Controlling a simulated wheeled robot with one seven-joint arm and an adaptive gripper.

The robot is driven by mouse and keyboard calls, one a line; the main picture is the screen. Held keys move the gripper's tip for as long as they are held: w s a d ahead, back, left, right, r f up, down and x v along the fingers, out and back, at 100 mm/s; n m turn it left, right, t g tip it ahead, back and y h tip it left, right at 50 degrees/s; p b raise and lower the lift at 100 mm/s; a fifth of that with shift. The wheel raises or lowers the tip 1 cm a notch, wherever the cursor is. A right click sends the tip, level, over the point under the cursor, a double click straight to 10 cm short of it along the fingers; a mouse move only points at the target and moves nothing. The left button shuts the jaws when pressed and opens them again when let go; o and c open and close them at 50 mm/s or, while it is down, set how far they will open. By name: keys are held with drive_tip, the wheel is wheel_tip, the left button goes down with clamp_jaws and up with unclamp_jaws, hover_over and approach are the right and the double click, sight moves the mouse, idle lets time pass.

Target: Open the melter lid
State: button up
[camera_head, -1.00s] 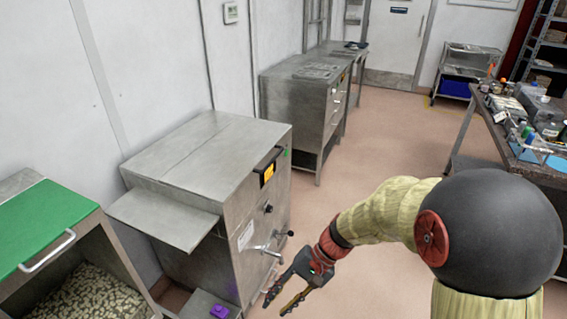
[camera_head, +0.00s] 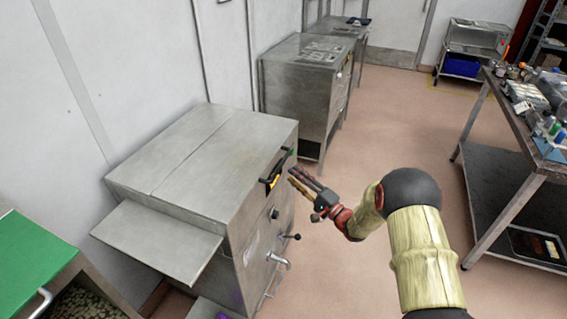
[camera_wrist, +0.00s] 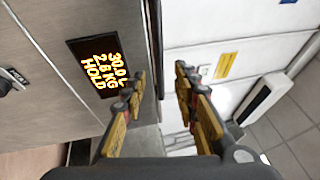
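The melter (camera_head: 205,190) is a steel cabinet at centre left in the head view. Its flat steel lid (camera_head: 215,155) lies shut on top. A dark bar handle (camera_head: 279,163) is at the lid's front edge, above a small display with yellow figures.
A steel side shelf (camera_head: 155,240) juts from the melter's left side. A tap (camera_head: 279,261) and a knobbed lever (camera_head: 291,237) stick out of its front. A green-topped bin (camera_head: 35,265) is at lower left. A cluttered workbench (camera_head: 500,180) stands right, with clear floor between.

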sight(281, 164)
drive_tip(key=shift+b+x, duration=1.05)
drive_tip(key=shift+x, duration=2.85)
drive_tip(key=c, duration=0.4)
drive_tip(key=c, duration=0.3)
clamp_jaws()
